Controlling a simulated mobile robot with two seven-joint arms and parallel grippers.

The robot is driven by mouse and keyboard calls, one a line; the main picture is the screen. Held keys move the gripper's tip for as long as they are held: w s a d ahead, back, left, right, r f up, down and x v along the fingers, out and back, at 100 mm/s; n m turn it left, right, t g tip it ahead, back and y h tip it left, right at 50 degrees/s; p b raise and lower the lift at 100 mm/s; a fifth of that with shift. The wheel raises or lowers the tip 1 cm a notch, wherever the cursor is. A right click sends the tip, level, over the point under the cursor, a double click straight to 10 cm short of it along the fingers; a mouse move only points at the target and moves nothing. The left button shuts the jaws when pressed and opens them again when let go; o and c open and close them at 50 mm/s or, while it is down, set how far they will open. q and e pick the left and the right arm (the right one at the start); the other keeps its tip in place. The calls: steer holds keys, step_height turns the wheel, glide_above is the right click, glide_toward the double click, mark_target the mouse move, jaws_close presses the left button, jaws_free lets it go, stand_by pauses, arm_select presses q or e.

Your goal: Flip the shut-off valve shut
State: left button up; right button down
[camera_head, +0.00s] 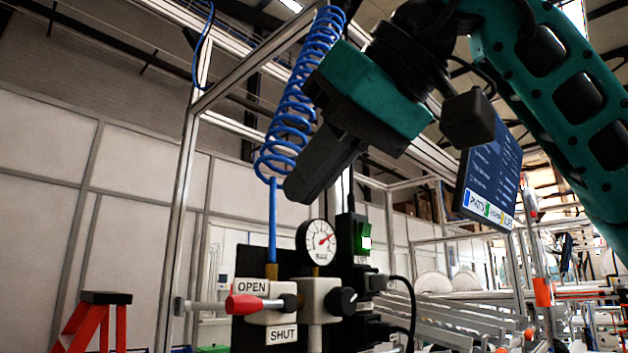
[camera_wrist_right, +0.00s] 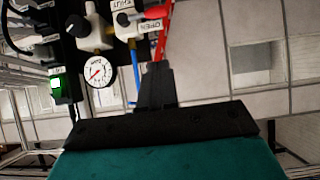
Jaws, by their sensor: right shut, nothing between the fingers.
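The shut-off valve (camera_head: 278,304) is a small white fitting on a dark panel, with a red-tipped lever (camera_head: 246,304) pointing left, roughly level. An OPEN label sits above the lever and a SHUT label below it. In the right wrist view the valve (camera_wrist_right: 124,24) and red lever (camera_wrist_right: 157,12) show upside down at the top edge, partly cut off. My right gripper (camera_head: 297,190) is shut and empty, pointing down-left above the valve and apart from it; its closed fingers also show in the right wrist view (camera_wrist_right: 157,80). My left gripper is out of view.
A round pressure gauge (camera_head: 317,238) and a green lit switch (camera_head: 363,238) stand right of and above the valve. A black knob (camera_head: 342,301) is beside it. A coiled blue hose (camera_head: 285,130) drops to the valve, close beside my gripper. A red stand (camera_head: 92,318) is at lower left.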

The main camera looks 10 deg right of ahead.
glide_above(260, 305)
steer(key=s, duration=0.2)
step_height(260, 305, down, 4)
steer(key=f, duration=0.1)
step_height(260, 305, down, 3)
steer(key=shift+r+b, duration=0.1)
steer(key=shift+b, duration=0.4)
steer(key=shift+s, duration=0.1)
